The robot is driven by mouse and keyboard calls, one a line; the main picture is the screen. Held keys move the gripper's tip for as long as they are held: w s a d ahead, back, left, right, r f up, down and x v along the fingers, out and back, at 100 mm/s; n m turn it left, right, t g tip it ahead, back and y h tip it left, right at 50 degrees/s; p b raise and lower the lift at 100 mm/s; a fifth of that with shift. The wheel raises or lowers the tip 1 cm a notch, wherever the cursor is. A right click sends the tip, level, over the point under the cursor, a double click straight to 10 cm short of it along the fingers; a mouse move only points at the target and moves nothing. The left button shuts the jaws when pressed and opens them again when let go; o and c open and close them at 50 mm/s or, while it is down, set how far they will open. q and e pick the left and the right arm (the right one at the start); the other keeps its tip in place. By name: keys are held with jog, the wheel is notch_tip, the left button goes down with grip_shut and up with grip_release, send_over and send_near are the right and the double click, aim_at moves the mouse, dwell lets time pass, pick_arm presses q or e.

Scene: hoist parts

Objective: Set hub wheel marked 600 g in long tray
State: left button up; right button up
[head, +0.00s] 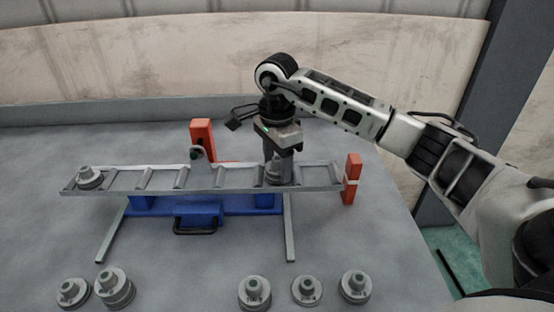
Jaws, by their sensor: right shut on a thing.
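The long tray (205,189) is a narrow grey channel with slanted cross dividers, running left to right across the table. A grey hub wheel (89,178) sits in its leftmost compartment. My right gripper (279,165) points down over the right part of the tray, shut on another grey hub wheel (279,176). This wheel is low, at the tray's compartment near the right end; I cannot tell whether it touches the tray floor. The gripper hides part of it, and its marking is not readable. My left gripper is not in view.
The tray rests on a blue base (199,214) with grey legs. Orange posts stand behind it (202,136) and at its right end (352,178). Several loose hub wheels stand along the table's front, including a wide stacked-looking one (113,288) and one with unreadable marks (254,293).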

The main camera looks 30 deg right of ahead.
aim_at(277, 159)
jog(key=shift+f, duration=0.15)
jog(key=o, duration=1.4)
notch_tip(277, 159, up, 12)
jog(key=shift+r, duration=0.2)
jog(key=shift+f, duration=0.1)
